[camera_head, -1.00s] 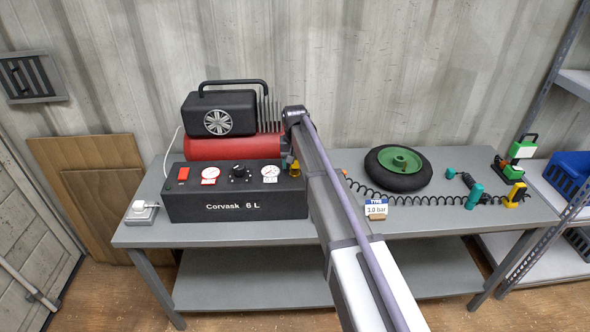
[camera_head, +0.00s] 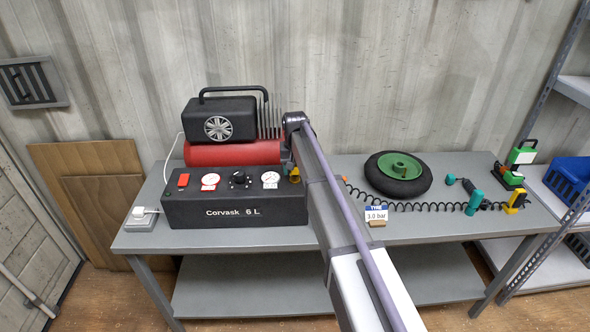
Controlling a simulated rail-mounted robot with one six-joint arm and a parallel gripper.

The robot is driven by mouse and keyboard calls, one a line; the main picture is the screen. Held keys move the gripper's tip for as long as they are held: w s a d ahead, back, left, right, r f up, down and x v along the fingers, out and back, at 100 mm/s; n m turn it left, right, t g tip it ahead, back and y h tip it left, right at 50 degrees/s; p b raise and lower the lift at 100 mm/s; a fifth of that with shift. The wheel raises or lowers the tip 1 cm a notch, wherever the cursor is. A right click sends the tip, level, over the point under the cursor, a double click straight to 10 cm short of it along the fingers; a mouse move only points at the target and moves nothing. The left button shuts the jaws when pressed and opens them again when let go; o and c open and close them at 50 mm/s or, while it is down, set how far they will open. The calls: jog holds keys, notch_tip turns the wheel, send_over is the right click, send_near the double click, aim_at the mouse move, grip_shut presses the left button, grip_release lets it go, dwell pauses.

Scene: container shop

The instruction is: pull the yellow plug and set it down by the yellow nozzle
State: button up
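A small yellow piece (camera_head: 295,175), which looks like the yellow plug, shows at the right end of the black compressor panel, partly hidden by my arm. My gripper (camera_head: 290,163) is just above or at it, mostly hidden behind my own wrist and arm. I cannot tell whether its fingers are open, shut, or touching the plug. The yellow nozzle (camera_head: 516,201) stands far right on the bench, at the end of the black coiled hose (camera_head: 430,206).
The compressor (camera_head: 235,209) with its red tank (camera_head: 230,153) fills the bench's left. A wheel with a green hub (camera_head: 398,172), a pressure sign (camera_head: 376,214), a teal-ended tool (camera_head: 469,190), a teal piece (camera_head: 474,202) and a green-white device (camera_head: 518,164) stand right of my arm.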

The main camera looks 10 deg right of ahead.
grip_shut()
jog(key=shift+r, duration=0.1)
jog(key=shift+r+p, duration=2.95)
jog(key=shift+p, duration=0.1)
jog(key=shift+f+b, duration=1)
jog(key=shift+f, duration=0.05)
